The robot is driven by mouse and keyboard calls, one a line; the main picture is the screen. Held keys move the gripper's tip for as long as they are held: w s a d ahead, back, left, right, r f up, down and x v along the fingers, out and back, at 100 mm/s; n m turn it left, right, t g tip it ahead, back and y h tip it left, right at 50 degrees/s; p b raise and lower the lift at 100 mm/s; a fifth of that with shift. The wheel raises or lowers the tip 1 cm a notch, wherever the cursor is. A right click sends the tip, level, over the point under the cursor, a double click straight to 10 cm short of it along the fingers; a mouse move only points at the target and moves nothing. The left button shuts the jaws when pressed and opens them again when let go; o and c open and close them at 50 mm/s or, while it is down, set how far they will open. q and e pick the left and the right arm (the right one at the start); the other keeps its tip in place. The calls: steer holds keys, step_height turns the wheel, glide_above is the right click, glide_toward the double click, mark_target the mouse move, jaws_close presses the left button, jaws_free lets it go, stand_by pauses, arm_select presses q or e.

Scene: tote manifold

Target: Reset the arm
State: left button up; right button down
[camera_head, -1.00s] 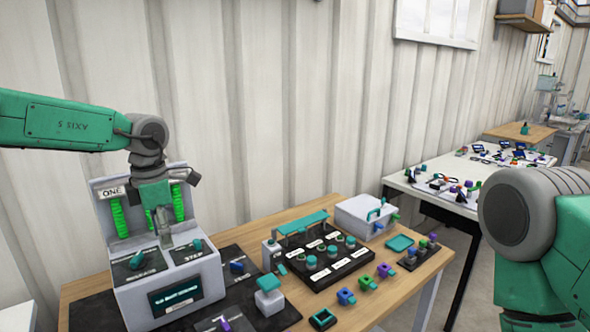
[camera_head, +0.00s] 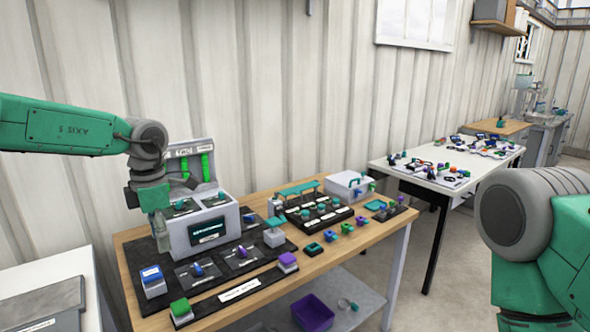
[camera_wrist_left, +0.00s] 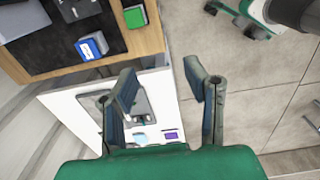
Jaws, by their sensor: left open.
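My left arm comes in from the left in the head view, with its gripper (camera_head: 161,230) hanging down at the left side of the grey console box (camera_head: 215,227). In the left wrist view the two fingers of the left gripper (camera_wrist_left: 163,92) stand apart with nothing between them. Past them are the wooden table's edge and the floor. The right arm (camera_head: 535,240) shows at the right edge of the head view, but its gripper is out of view.
The wooden table (camera_head: 262,189) carries a blue-topped block (camera_head: 153,281), a green-topped block (camera_head: 181,311) and a black switch panel (camera_head: 320,217). A purple bin (camera_head: 313,312) sits on the lower shelf. A white table (camera_head: 381,168) stands farther back. Floor (camera_head: 461,260) is clear at the right.

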arm_select(q)
steer(key=s+a+f+m+t+y+b, duration=0.1)
steer(key=s+f+m+y+b, duration=0.2)
steer(key=f, duration=0.6)
steer(key=s+a+f+m+t+y+b, duration=0.1)
steer(key=s+a+f+m+t, duration=0.1)
steer(key=f+m, duration=0.5)
steer(key=s+a+f+m+t+y+b, duration=0.1)
steer(key=s+f+m+y+b, duration=0.15)
steer(key=f, duration=0.95)
steer(key=s+d+f+m+h+b, duration=0.2)
steer(key=s+f+m, duration=0.35)
steer(key=s, duration=0.35)
steer(key=s+d+f+m+h+b, duration=0.1)
steer(key=s+d+f+m+h, duration=0.2)
steer(key=s+f, duration=0.5)
steer(key=s+a+m+g+h+b, duration=0.1)
steer(key=s+m+g, duration=0.2)
steer(key=s, duration=1.1)
steer(key=shift+s+f+m+g, duration=0.3)
steer(key=shift+f+m, duration=0.15)
steer(key=shift+m, duration=0.55)
arm_select(e)
step_height(320, 180, down, 11)
steer(key=shift+w+f, duration=0.15)
steer(key=shift+w, duration=0.15)
arm_select(q)
steer(key=shift+h, duration=0.25)
